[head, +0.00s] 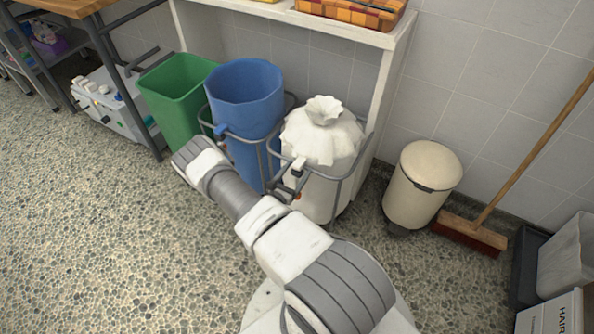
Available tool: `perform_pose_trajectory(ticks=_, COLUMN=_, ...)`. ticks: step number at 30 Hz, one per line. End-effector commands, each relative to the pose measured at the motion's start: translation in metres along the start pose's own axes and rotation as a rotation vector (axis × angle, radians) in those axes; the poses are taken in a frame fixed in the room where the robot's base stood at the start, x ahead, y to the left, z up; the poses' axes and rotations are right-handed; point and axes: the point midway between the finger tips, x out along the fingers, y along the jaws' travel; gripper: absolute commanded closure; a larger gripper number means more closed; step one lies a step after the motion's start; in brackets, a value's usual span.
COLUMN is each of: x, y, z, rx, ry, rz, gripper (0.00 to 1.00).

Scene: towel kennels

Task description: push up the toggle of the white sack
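The white sack (322,138) is gathered into a ruffled top and hangs upright in a grey wire frame. A small white toggle (299,163) shows on its front left side, with a spot of orange just below it. Dark parts that look like my gripper (287,189) show just below the toggle, in front of the sack's lower left side. My own arm hides much of the gripper. I cannot tell whether it touches the toggle, or whether its fingers are open or shut.
A blue sack (245,95) with a blue toggle stands left of the white one, then a green bin (178,90). A cream pedal bin (422,185) and a broom (480,225) stand at the right. A shelf (345,25) rises behind.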

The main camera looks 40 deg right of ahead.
Motion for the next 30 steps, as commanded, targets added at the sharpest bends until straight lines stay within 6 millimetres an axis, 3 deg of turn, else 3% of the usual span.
perform_pose_trajectory(ticks=8, x=0.000, y=0.000, z=0.000, rx=0.000, ry=0.000, rz=-0.001, gripper=0.20)
perform_pose_trajectory(ticks=13, x=-0.011, y=0.000, z=0.001, rx=0.000, ry=0.001, rz=0.001, gripper=0.20)
perform_pose_trajectory(ticks=30, x=-0.103, y=0.001, z=0.002, rx=0.000, ry=0.000, rz=0.003, gripper=0.20)
